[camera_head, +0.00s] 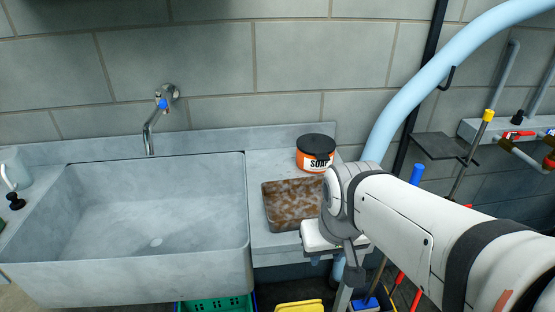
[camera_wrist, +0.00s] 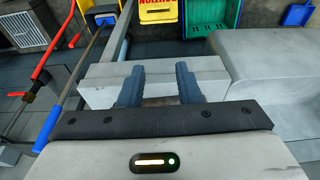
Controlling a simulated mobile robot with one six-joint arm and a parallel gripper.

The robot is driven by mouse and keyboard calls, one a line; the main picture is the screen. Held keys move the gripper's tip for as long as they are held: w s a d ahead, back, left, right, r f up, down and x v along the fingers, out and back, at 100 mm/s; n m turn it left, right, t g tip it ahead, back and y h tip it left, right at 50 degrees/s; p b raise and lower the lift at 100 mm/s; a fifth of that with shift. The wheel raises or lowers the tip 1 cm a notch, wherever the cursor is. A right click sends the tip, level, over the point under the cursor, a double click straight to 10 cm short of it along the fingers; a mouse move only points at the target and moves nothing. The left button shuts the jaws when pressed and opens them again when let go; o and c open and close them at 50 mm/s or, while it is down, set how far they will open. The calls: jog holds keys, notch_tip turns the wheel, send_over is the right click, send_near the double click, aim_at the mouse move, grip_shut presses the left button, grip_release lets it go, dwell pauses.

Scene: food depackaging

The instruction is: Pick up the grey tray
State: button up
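A shallow, dark-edged grey tray (camera_head: 291,204) lies flat on the counter right of the sink in the head view. Its inside is covered in brown stains. My white arm and wrist are at the tray's right side, over its right edge in the picture. In the wrist view, my gripper (camera_wrist: 160,70) has its two dark fingers spread apart over the pale counter edge, with nothing seen clasped between them. A small brown patch (camera_wrist: 158,101) shows low between the fingers and may be part of the tray. The gripper body hides the rest.
An orange soap tub (camera_head: 316,153) with a black lid stands just behind the tray. The deep sink (camera_head: 150,215) with its wall tap (camera_head: 155,115) is to the left. A green crate (camera_wrist: 210,18) and yellow sign (camera_wrist: 158,10) are below the counter. Tools stand at the right.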

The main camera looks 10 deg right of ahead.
jog(key=shift+d, duration=0.1)
jog(key=w+d+m+g+y+p, duration=0.1)
jog(key=w+m+p, duration=0.1)
jog(key=w+m, duration=0.3)
jog(key=w+d+r+m+g+y+p, duration=0.1)
jog(key=w+d+m+y+p, duration=0.1)
jog(key=w+m, duration=0.3)
jog(key=w+d+m+y+p, duration=0.1)
jog(key=w+m+p, duration=0.1)
jog(key=w+m, duration=0.3)
jog(key=shift+w+d+r+m+g+p, duration=0.1)
jog(key=shift+m+g+p, duration=0.1)
jog(key=shift+m, duration=0.25)
jog(key=shift+w+d+r+m+g+p, duration=0.1)
jog(key=shift+m+g+p, duration=0.1)
jog(key=shift+m, duration=0.25)
jog(key=shift+m+y, duration=0.3)
jog(key=x, duration=0.8)
jog(key=shift+s+f+p, duration=0.1)
jog(key=shift+s+p, duration=0.05)
jog(key=shift+p, duration=0.2)
jog(key=shift+c, duration=0.4)
